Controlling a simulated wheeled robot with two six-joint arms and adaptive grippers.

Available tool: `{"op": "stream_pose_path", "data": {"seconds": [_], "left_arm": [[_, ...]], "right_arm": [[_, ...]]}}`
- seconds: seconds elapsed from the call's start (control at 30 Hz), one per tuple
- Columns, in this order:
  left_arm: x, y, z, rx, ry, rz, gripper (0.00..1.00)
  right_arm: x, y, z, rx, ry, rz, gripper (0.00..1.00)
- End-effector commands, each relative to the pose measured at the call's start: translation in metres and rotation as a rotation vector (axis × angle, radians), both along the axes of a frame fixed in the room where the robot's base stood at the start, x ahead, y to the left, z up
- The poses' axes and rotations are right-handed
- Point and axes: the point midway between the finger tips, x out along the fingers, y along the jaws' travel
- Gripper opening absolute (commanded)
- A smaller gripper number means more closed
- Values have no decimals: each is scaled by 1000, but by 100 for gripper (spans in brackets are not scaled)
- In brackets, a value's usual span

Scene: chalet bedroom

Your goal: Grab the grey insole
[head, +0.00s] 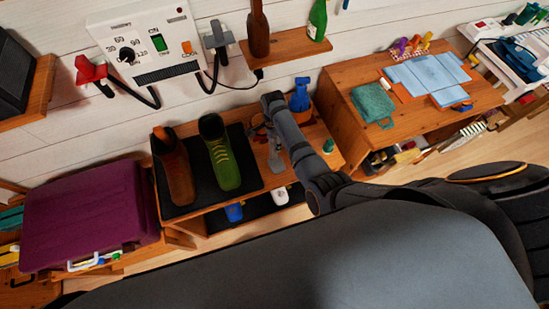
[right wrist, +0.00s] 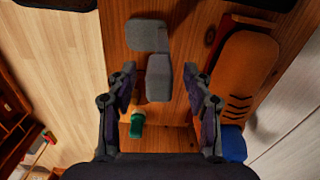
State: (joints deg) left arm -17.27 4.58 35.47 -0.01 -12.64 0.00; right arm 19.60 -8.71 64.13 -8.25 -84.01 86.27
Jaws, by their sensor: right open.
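The grey insole shows in the right wrist view as a grey two-part flat shape, with one piece (right wrist: 158,77) nearer my gripper and another (right wrist: 148,36) just beyond it. I cannot tell if they are one piece. It lies over the wooden bench top. In the head view a small grey patch of it (head: 276,161) shows beside my arm. My right gripper (right wrist: 166,76) is open, with a finger on each side of the nearer grey piece and gaps on both sides. In the head view the right gripper (head: 262,132) is small and partly hidden by its arm. My left gripper is not in view.
A brown shoe (head: 174,165) and a green shoe (head: 219,153) stand on a black mat (head: 252,172). A blue bottle (head: 299,97) stands behind my arm. A small green item (right wrist: 137,126) and an orange ridged piece (right wrist: 247,75) lie close to the fingers.

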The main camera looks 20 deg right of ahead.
Motion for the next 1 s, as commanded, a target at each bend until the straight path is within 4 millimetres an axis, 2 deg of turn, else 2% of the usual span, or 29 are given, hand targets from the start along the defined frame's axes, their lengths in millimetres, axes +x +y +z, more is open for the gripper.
{"op": "stream_pose_path", "data": {"seconds": [0.17, 0.2, 0.57, 0.87, 1.0], "left_arm": [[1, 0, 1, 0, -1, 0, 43], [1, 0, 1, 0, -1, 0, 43], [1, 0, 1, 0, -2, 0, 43], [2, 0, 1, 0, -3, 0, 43], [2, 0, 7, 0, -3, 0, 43]], "right_arm": [[0, 0, 1, 0, -1, 0, 51], [0, 0, 1, 0, -1, 0, 48], [0, 0, 1, 0, 0, 0, 0], [0, 0, 1, 0, 0, 0, 0], [1, -1, 7, 0, 0, 1, 0]]}}
